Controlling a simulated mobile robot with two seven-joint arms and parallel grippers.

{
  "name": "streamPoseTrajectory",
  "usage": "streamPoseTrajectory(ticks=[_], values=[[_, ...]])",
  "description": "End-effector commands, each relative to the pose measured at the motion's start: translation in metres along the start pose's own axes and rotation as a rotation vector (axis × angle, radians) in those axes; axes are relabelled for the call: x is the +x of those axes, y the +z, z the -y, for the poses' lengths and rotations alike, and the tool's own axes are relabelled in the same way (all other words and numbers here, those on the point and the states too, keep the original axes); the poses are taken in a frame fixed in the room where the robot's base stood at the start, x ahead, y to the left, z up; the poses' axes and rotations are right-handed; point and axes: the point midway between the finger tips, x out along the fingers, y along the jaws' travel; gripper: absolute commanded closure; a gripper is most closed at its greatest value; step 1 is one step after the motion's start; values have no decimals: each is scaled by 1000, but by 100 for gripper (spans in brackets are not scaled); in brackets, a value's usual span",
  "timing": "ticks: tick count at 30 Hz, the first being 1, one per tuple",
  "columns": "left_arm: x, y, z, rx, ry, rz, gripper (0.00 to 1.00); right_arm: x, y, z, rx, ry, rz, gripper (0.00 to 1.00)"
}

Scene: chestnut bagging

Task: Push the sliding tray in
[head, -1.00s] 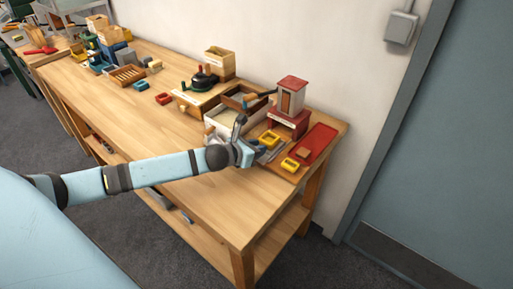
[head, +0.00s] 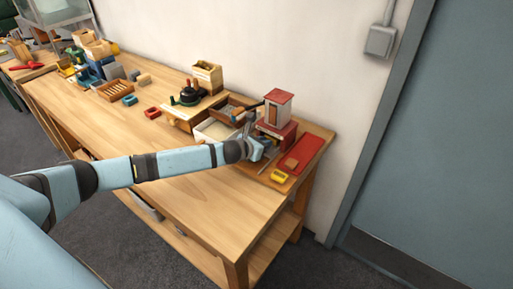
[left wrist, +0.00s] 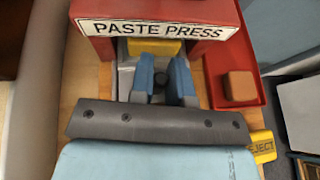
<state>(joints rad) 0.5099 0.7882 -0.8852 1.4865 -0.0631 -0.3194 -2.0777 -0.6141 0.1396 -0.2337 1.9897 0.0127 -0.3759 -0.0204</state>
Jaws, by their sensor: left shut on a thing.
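The paste press (head: 279,113) stands at the right end of the bench, with a red base and a light tower with a red cap. Its labelled red front (left wrist: 155,29) fills the top of the left wrist view. The grey sliding tray (left wrist: 127,77) lies under the red front, with a yellow piece (left wrist: 155,48) on it beneath the label. My left gripper (left wrist: 161,90) is in front of the press, its blue fingers shut around a dark knob (left wrist: 160,84) at the tray's near side. The fingers hide part of the tray.
A red tray (head: 304,155) with a brown block (head: 291,163) lies right of the press. A yellow reject block (head: 279,176) sits in front of it. A pale open box (head: 215,130) stands close on the left. The bench's front middle is clear.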

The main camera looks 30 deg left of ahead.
Motion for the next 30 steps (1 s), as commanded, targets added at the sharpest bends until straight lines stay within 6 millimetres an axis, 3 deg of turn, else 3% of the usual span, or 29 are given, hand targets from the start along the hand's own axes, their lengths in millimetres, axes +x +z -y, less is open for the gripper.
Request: streamPoseTrajectory(ticks=[11, 12, 15, 25, 30], values=[[5, 3, -1, -1, 0, 1, 100, -1, 0, 0, 0, -1, 1, 100], [5, 3, -1, -1, 0, 2, 77, -1, -1, 0, 0, -1, 1, 100], [5, 2, -1, -1, 0, 1, 59, -1, -3, 1, 0, -2, -2, 100], [3, 1, -1, 0, 1, -1, 59, -2, -4, 1, 0, -2, -5, 100], [-13, 0, -2, 2, 0, -1, 59, -1, -3, 1, 0, -2, -3, 100]])
